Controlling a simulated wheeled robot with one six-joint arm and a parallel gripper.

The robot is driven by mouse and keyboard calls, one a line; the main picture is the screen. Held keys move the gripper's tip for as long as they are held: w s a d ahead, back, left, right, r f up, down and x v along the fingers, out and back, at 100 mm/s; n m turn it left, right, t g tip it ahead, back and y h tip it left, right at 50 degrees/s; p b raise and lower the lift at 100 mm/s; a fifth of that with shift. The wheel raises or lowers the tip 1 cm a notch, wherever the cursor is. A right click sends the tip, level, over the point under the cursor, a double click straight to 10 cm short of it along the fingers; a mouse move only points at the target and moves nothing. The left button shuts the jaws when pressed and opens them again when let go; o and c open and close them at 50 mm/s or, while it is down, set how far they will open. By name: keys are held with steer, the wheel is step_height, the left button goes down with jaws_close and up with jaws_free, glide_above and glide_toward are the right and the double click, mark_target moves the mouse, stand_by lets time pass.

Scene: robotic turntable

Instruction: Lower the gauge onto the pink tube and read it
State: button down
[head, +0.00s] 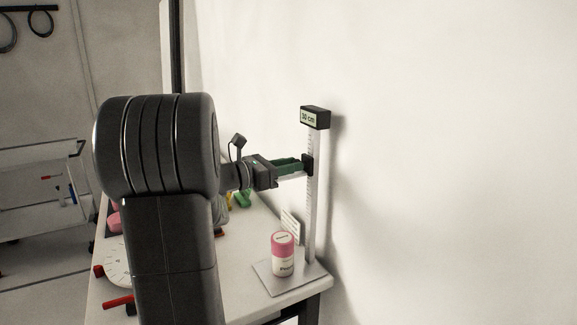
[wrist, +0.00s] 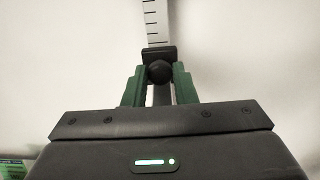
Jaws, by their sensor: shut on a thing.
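The gauge is an upright pale ruled post (head: 312,200) with a dark slider (head: 308,164) on it and a dark display box (head: 316,118) on top that appears to read "30 cm". The pink tube (head: 283,254), pink above and white below, stands upright on the gauge's base plate (head: 286,285). My gripper (head: 300,165) is shut on the slider's round dark knob, high above the tube. In the wrist view the green fingers (wrist: 159,88) close around the knob (wrist: 159,72), with the ruled post (wrist: 155,22) rising behind it.
The gauge stands at the right corner of a white table (head: 235,265), near the wall. A small card (head: 290,226) stands behind the tube. A white dial (head: 119,262) and red pieces (head: 118,302) lie at the left, partly hidden by my arm. A cart (head: 42,180) stands far left.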

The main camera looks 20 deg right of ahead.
mark_target(288, 236)
step_height(288, 236, down, 18)
steer(key=b, duration=1.1)
steer(key=shift+b, duration=0.35)
steer(key=c, duration=1.2)
jaws_free()
steer(key=shift+a, duration=0.15)
steer(key=s+a, duration=0.1)
steer(key=a, duration=1.2)
steer(key=shift+a, duration=0.25)
steer(key=shift+d, duration=0.1)
steer(key=d, duration=0.9)
steer(key=w+d, duration=0.1)
steer(key=d, duration=0.3)
steer(key=shift+d, duration=0.3)
